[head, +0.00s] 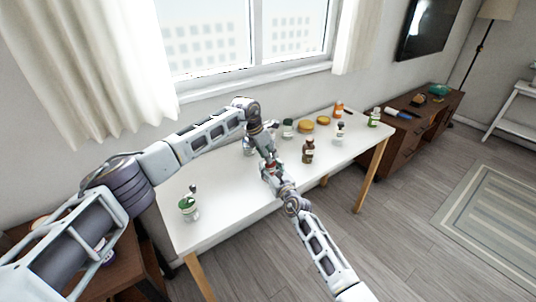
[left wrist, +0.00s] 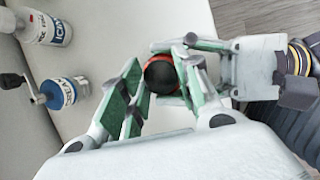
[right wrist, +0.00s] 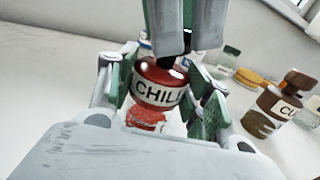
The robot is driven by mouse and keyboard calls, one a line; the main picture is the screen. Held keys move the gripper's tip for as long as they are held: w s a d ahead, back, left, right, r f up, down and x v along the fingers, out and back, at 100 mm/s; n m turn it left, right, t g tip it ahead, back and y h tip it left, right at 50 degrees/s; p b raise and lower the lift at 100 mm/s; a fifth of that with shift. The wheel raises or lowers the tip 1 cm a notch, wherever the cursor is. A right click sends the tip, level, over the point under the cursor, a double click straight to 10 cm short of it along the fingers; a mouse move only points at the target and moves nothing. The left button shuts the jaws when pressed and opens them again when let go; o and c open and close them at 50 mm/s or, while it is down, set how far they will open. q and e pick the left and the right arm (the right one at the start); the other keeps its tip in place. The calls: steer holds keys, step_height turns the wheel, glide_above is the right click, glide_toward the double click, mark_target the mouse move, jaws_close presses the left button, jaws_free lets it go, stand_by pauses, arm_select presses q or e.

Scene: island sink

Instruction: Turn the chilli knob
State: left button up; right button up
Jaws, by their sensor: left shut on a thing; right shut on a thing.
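The chilli grinder stands on the white table; its red body with a CHILI label (right wrist: 158,82) shows in the right wrist view. My right gripper (right wrist: 160,95) is shut around this body, one finger on each side; it also shows in the head view (head: 273,178). My left gripper (head: 265,152) comes down from above. Its fingers (right wrist: 172,42) are shut on the grinder's dark top part, which they mostly hide. The left wrist view looks down on the round black and red top of the grinder (left wrist: 162,75) between the fingers.
A brown bottle (head: 308,152) and a white bottle (head: 339,134) stand right of my grippers. Yellow-lidded jars (head: 305,126) and a green-lidded jar (head: 288,128) are behind. A grinder with a crank (head: 189,208) stands at the table's left end, with bare tabletop around it.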

arm_select(q)
steer(key=shift+m, duration=0.5)
steer(key=o, duration=1)
steer(key=shift+o, duration=0.2)
steer(key=v, duration=1.2)
steer(key=shift+a, duration=0.2)
steer(key=shift+w, duration=0.15)
